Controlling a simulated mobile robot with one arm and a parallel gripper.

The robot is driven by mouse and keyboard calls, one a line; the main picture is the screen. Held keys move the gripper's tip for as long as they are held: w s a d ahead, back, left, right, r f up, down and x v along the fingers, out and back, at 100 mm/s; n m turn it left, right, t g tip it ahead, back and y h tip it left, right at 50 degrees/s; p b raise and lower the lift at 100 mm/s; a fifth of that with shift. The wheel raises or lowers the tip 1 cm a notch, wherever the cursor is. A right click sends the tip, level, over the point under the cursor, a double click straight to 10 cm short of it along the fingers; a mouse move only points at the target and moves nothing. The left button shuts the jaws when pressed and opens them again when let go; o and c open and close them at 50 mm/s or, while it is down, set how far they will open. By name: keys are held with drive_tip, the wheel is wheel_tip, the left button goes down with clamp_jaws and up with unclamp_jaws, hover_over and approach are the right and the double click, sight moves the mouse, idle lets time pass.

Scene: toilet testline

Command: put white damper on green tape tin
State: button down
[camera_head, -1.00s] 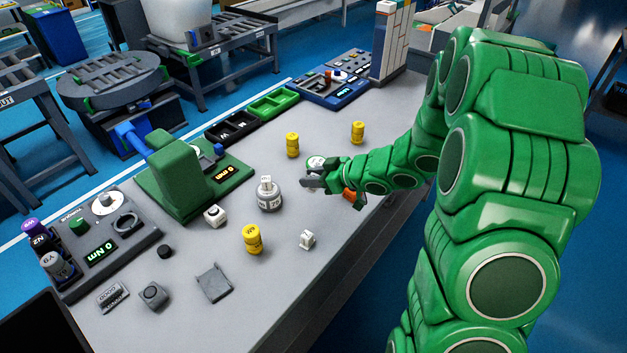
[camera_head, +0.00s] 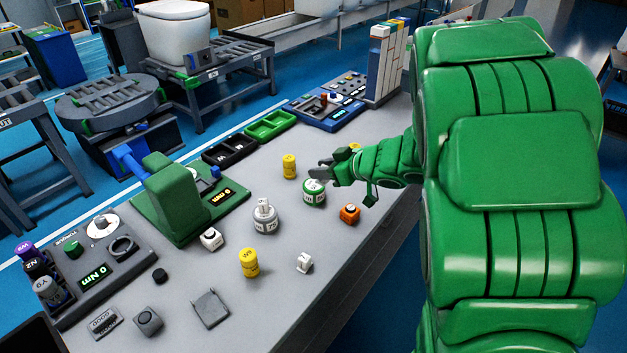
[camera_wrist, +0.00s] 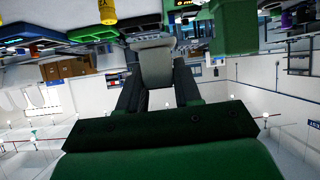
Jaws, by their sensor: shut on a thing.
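The green tape tin (camera_head: 314,194), with a white top and green band, stands upright on the grey bench in the head view. My gripper (camera_head: 322,170) is just above and behind its top; I cannot tell if they touch. In the wrist view my fingers (camera_wrist: 160,78) are shut on a pale piece (camera_wrist: 157,66) between the tips, which I take for the white damper. Its outline is hard to separate from the background, and in the head view it is too small to make out.
A grey tin (camera_head: 264,218) and a yellow tin (camera_head: 289,167) stand left of the green tin. A second yellow tin (camera_head: 249,263) and a small white part (camera_head: 304,262) are nearer. A green press (camera_head: 178,200) stands left.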

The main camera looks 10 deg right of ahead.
drive_tip(key=w+f, duration=0.3)
drive_tip(key=w, duration=0.1)
drive_tip(key=w+f, duration=0.2)
drive_tip(key=w, duration=0.2)
drive_tip(key=w+a+f, duration=0.1)
drive_tip(key=w+f, duration=0.2)
drive_tip(key=w, duration=0.1)
drive_tip(key=shift+w+f, duration=0.1)
drive_tip(key=shift+f, duration=0.2)
drive_tip(key=shift+w+f, duration=0.6)
drive_tip(key=shift+f, duration=1.5)
drive_tip(key=shift+f, duration=0.1)
drive_tip(key=c, duration=0.8)
unclamp_jaws()
